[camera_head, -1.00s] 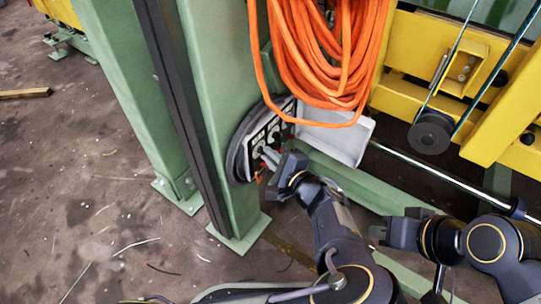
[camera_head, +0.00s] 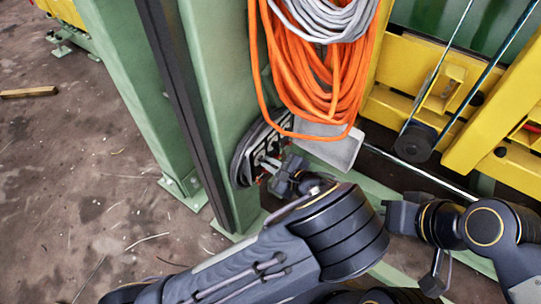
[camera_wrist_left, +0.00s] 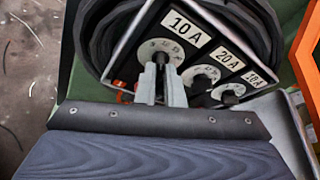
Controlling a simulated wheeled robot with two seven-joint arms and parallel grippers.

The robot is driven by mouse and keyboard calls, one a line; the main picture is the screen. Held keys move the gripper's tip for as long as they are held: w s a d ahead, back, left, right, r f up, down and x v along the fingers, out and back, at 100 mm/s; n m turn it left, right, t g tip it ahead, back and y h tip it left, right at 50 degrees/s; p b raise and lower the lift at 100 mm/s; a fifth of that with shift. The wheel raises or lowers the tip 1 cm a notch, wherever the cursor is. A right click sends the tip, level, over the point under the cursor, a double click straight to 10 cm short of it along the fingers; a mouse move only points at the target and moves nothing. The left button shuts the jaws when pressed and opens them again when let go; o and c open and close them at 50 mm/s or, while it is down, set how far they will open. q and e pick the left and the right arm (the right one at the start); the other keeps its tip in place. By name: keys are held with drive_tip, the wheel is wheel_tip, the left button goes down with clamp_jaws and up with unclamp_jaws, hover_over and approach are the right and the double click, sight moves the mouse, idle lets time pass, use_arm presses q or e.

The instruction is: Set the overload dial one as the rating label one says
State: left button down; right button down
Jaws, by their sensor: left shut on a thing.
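The overload panel (camera_head: 252,150) is on the green post in the head view, partly behind my left gripper. In the left wrist view, three white labels sit in a row on the black panel. The rating label at the left (camera_wrist_left: 188,33) reads 10 A, the middle one reads 20 A, and the right one is small and hard to read. Below the 10 A label is a dial (camera_wrist_left: 172,47) with a dark knob. My left gripper (camera_wrist_left: 161,80) is shut on this knob; its fingers hide part of the scale. My right gripper (camera_head: 392,216) is away from the panel; its fingers are unclear.
Coiled black cable (camera_wrist_left: 104,30) surrounds the panel. Orange cable (camera_head: 318,75) hangs just above it, with grey cable (camera_head: 325,15) higher up. A grey tray (camera_head: 335,145) stands right beside the panel. Yellow beams (camera_head: 400,70) are at the right. The floor at left is mostly clear.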

use_arm(q)
drive_tip(key=shift+r+m+g+p, duration=0.1)
drive_tip(key=shift+m+g+p, duration=0.45)
drive_tip(key=shift+p, duration=0.3)
drive_tip(key=c, duration=1.5)
unclamp_jaws()
drive_tip(key=shift+c, duration=0.2)
drive_tip(key=shift+d, duration=0.1)
